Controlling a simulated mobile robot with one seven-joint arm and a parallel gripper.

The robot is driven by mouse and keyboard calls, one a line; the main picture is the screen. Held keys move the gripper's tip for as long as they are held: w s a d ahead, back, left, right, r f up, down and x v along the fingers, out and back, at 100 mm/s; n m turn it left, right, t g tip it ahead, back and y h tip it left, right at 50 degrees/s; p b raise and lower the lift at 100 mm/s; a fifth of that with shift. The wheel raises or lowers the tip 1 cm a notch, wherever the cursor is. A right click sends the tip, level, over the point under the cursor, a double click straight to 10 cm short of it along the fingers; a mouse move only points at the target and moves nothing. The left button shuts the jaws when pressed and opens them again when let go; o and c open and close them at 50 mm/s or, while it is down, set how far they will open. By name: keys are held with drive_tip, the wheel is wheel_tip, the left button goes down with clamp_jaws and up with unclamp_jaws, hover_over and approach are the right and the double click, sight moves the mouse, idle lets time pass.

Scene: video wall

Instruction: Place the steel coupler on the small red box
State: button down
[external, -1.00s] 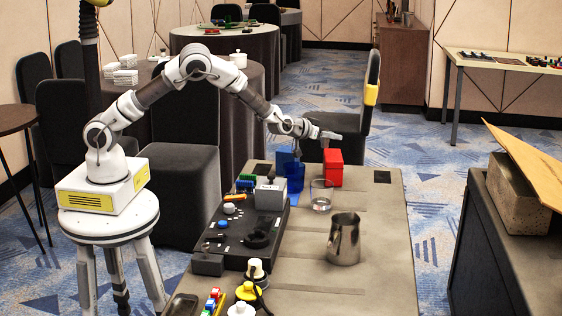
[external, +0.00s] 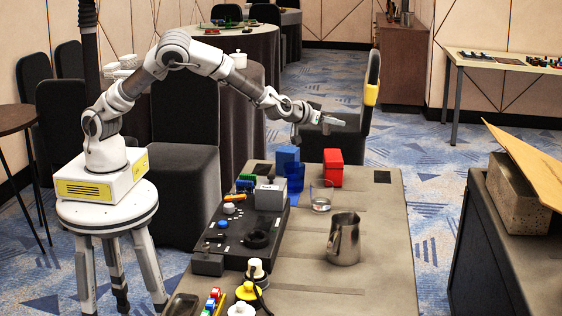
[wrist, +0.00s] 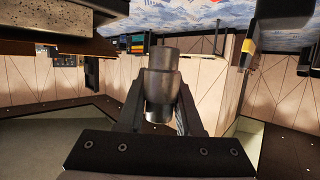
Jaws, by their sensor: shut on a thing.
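The small red box (external: 333,168) stands on the far part of the grey table in the external view, right of the blue boxes. My gripper (external: 334,121) is held above it, pointing right, with a clear gap between. In the wrist view my gripper (wrist: 160,105) is shut on the steel coupler (wrist: 162,82), a stepped grey metal cylinder between the two fingers. In the external view the coupler is too small to tell clearly from the fingers. The red box cannot be made out in the wrist view.
Blue boxes (external: 288,158) stand close left of the red box. A clear glass (external: 321,196) and a steel pitcher (external: 343,240) stand nearer. A black board (external: 240,243) with parts lies along the table's left. The table right of the pitcher is clear.

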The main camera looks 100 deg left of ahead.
drive_tip(key=b, duration=0.6)
hover_over(340, 153)
wheel_tip(340, 153, down, 7)
drive_tip(key=shift+s+a+r, duration=0.1)
drive_tip(key=shift+a, duration=0.05)
drive_tip(key=shift+f+b, duration=0.9)
drive_tip(key=shift+f, duration=1.05)
drive_tip(key=shift+f, duration=0.15)
drive_tip(key=c, duration=0.6)
unclamp_jaws()
drive_tip(key=shift+o, duration=0.2)
